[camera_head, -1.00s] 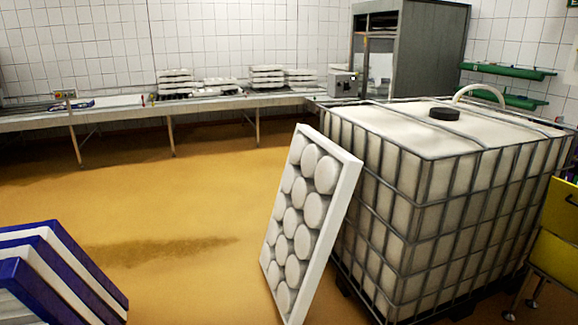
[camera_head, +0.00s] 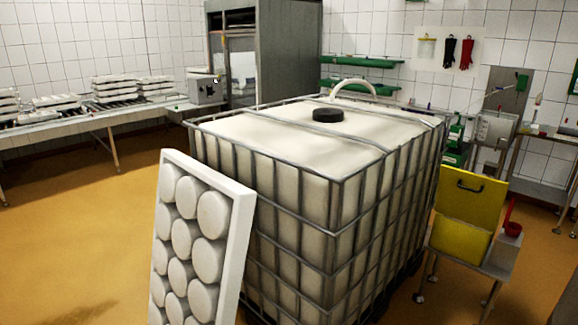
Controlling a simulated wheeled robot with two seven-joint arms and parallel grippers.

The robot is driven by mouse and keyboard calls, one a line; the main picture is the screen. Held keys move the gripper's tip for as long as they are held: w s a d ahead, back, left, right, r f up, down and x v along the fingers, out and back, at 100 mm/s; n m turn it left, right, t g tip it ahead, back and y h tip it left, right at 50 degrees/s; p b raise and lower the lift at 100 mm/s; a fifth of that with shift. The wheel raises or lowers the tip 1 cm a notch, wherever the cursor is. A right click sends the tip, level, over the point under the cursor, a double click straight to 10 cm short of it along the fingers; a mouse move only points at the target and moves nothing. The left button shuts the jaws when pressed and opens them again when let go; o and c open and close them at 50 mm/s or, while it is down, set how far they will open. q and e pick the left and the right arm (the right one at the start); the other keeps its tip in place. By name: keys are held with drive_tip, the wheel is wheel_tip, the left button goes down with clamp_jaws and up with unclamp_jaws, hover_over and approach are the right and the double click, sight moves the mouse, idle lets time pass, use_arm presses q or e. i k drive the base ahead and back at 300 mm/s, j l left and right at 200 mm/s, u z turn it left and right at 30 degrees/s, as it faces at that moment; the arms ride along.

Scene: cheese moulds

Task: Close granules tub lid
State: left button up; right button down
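A yellow tub (camera_head: 458,246) stands on a small wheeled metal stand at the right. A yellow panel with a dark handle (camera_head: 469,188) rises upright above it and looks like its lid, standing open. The tub's inside cannot be made out. Neither of my grippers shows in the view.
A large white caged tank (camera_head: 290,215) with a black cap fills the middle and partly blocks the way to the tub. A white tray of round moulds (camera_head: 235,235) leans against it. A small pot with a red handle (camera_head: 510,236) is beside the tub. Floor is clear at left.

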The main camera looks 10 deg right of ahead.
sight(476, 200)
drive_tip(key=i+z, duration=0.2)
drive_tip(key=z, duration=0.2)
drive_tip(key=i+z, duration=0.35)
drive_tip(key=i+j+z, duration=0.1)
drive_tip(key=z, duration=0.3)
drive_tip(key=i+j+z, duration=0.15)
drive_tip(key=z, duration=0.25)
drive_tip(key=i+j+z, duration=0.4)
drive_tip(key=j, duration=0.15)
